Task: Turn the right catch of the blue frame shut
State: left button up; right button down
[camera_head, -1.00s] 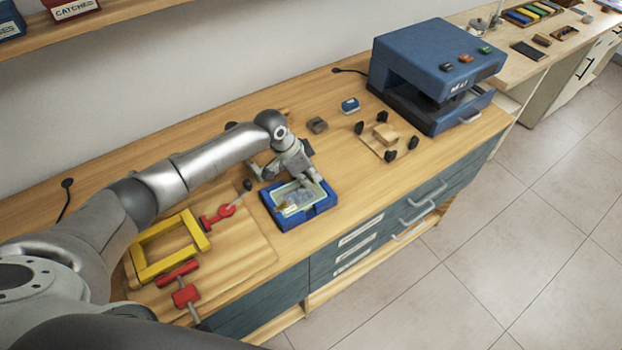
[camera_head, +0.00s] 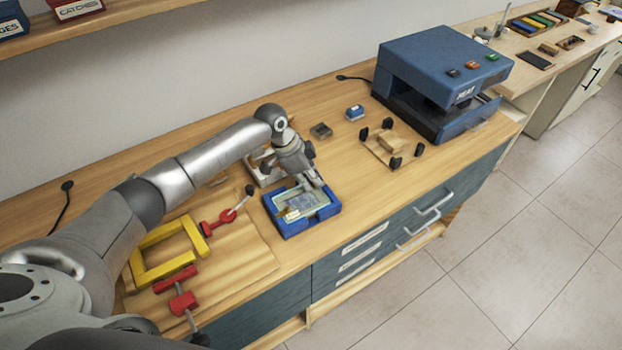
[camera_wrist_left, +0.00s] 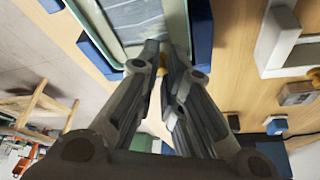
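The blue frame (camera_head: 290,229) lies on the wooden bench with a pale, glass-like panel (camera_head: 299,204) inside it. A small brass-coloured catch (camera_head: 291,214) shows at its left side. My left gripper (camera_head: 317,184) reaches down over the frame's right side and hides the right catch in the head view. In the left wrist view my left gripper (camera_wrist_left: 160,46) has its fingertips together at the frame's edge. A small yellowish piece (camera_wrist_left: 196,74), perhaps the right catch, is right beside the fingertips; I cannot tell whether they touch. My right gripper is not in view.
A yellow frame (camera_head: 151,275) and red clamps (camera_head: 183,301) lie on a board to the left. A pale holder (camera_head: 262,176) stands just behind the blue frame. A wooden block with black knobs (camera_head: 396,163) and the blue press (camera_head: 440,65) are to the right.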

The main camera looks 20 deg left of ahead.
pick_arm(q)
jog(key=o, duration=0.5)
jog(key=shift+r, duration=0.1)
jog(key=v, duration=1.2)
jog(key=shift+s+f, duration=0.15)
jog(key=shift+f, duration=0.05)
